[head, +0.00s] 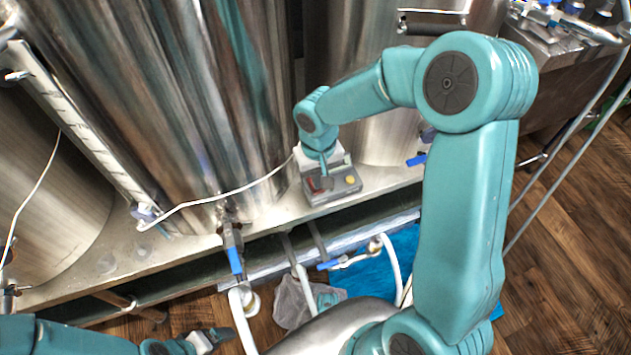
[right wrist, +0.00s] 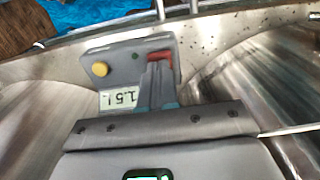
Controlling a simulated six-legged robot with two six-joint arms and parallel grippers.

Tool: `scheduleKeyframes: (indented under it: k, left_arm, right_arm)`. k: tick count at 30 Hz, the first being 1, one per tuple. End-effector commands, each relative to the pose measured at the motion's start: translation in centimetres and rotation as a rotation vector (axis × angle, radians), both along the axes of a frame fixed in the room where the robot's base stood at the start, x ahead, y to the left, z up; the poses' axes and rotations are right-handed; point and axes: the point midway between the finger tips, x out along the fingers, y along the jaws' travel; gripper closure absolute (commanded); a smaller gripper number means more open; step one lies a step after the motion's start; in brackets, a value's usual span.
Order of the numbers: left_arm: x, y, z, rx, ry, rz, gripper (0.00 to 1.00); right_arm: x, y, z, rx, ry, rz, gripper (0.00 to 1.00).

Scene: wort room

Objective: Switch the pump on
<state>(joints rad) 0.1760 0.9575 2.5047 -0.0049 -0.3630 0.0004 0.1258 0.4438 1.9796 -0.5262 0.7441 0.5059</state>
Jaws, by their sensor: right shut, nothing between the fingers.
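The pump's grey control box (head: 347,190) sits on the steel ledge in front of the tanks. My left gripper (head: 217,336) is low at the bottom left, away from the box.
Large steel tanks (head: 185,90) stand behind the ledge (head: 110,262). A white cable (head: 225,194) runs across to the box. Blue-handled valves (head: 234,258) and white hoses (head: 391,262) are below, near a blue sheet (head: 370,275). Wooden floor (head: 570,240) lies open at right.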

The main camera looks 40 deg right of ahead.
Motion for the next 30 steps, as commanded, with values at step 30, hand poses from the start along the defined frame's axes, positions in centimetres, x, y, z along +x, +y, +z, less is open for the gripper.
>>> scheduleKeyframes:
  k: [30]
  left_arm:
    - [0.0, 0.0, 1.1, 0.0, 0.0, 0.0, 0.13]
  right_arm:
    - [0.0, 0.0, 1.7, 0.0, -0.001, 0.0, 1.0]
